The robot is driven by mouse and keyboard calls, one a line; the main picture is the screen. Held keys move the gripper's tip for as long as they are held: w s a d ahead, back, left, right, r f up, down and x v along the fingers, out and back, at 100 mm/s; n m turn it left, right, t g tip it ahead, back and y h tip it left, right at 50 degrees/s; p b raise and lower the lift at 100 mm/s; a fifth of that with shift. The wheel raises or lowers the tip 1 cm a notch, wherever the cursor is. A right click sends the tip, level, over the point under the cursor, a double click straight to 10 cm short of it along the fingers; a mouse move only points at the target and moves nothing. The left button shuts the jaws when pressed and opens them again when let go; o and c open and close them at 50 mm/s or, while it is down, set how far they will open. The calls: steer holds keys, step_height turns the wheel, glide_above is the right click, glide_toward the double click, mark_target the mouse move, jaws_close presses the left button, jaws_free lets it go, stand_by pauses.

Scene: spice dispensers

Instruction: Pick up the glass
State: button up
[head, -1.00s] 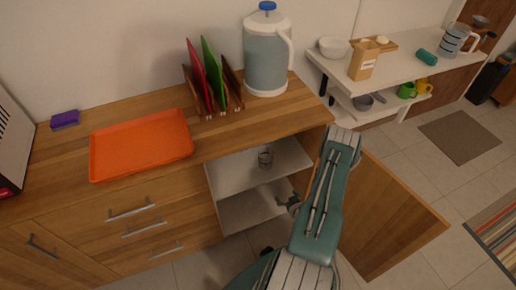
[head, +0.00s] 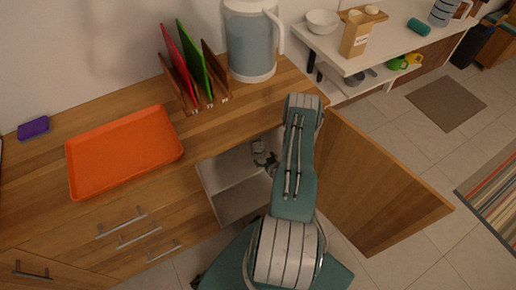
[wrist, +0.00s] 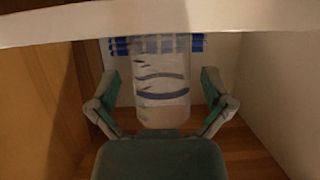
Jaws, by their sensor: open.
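The glass (wrist: 162,88) is clear with blue and grey bands and stands upright inside the cabinet. In the wrist view it is between the two spread fingers of my gripper (wrist: 160,92), with a visible gap on each side. Its top is partly covered by a pale edge across the picture. In the head view the glass (head: 257,147) is small, and my gripper (head: 269,163) is at the cabinet opening close to it. My arm hides part of the opening.
The cabinet door (head: 375,185) hangs open at the right. A pale shelf edge (wrist: 160,20) crosses the top of the wrist view, and a side wall (wrist: 285,90) is at its right. The orange tray (head: 125,150) and plate rack (head: 195,85) are on the counter above.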

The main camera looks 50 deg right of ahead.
mark_target(256, 145)
steer(key=x, duration=0.5)
steer(key=shift+w+r, duration=0.1)
steer(key=shift+r, duration=0.1)
steer(key=c, duration=1)
steer(key=shift+o, duration=0.2)
steer(key=shift+d+r, duration=0.1)
steer(key=shift+r, duration=0.45)
step_height(256, 145, up, 2)
steer(key=shift+r, duration=0.15)
steer(key=s+r, duration=0.2)
steer(key=r, duration=0.1)
steer(key=s+d+r, duration=0.1)
steer(key=s+r, duration=0.1)
steer(key=shift+s+d+r, duration=0.25)
steer(key=shift+s+r, duration=0.1)
steer(key=shift+s, duration=0.05)
steer(key=s+d+r, duration=0.2)
steer(key=s+r, duration=0.2)
steer(key=s, duration=0.4)
steer(key=shift+s, duration=0.4)
